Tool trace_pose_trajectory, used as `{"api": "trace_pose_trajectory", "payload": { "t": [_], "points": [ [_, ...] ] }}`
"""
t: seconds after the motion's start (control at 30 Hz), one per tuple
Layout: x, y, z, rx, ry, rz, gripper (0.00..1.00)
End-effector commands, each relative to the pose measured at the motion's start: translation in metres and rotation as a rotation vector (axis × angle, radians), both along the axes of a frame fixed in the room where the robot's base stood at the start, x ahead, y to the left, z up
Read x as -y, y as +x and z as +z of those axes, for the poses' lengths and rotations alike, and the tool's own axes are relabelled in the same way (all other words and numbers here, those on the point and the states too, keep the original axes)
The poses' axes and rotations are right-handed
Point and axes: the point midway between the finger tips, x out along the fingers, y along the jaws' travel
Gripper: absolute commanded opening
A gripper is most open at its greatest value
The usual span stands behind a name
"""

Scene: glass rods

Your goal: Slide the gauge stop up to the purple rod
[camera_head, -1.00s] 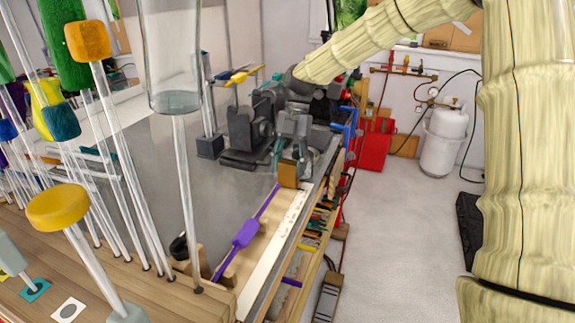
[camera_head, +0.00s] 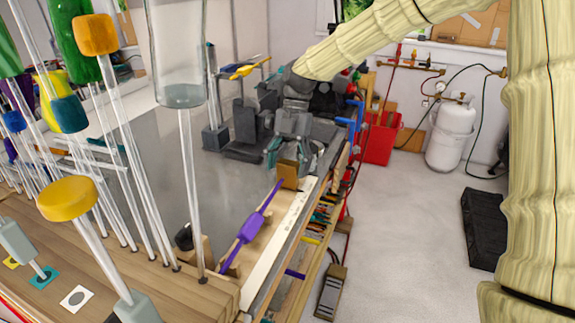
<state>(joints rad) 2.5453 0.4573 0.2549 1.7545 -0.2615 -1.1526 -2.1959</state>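The purple rod (camera_head: 250,228) has a thicker middle and lies along a light wooden fixture near the bench's right edge. The gauge stop appears to be the small brown-gold block (camera_head: 288,174) at the rod's far end, beside a long pale strip (camera_head: 277,237). A small gap between rod tip and block cannot be ruled out. My gripper (camera_head: 291,157) points down just behind and above the block. Its fingers look spread, with nothing visibly held. Whether a finger touches the block is hidden.
Tall clear glass rods with coloured ends and a wide glass vessel (camera_head: 178,50) stand at the left and front. A dark clamp-like device (camera_head: 244,135) stands left of my gripper. Grey bench top (camera_head: 155,160) is free between. A red container (camera_head: 382,140) stands beyond the bench.

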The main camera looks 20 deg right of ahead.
Motion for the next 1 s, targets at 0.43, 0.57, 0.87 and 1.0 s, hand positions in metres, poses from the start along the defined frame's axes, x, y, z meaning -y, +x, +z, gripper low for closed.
{"api": "trace_pose_trajectory", "payload": {
  "t": [0.43, 0.57, 0.87, 1.0],
  "points": [
    [0.007, 0.006, 0.017, 0.002, 0.001, -0.003, 0.71],
    [0.012, 0.013, 0.038, 0.002, 0.001, -0.002, 0.71],
    [0.026, 0.027, 0.086, 0.002, 0.000, -0.002, 0.71],
    [0.031, 0.031, 0.100, 0.001, 0.001, -0.002, 0.71]
  ]
}}
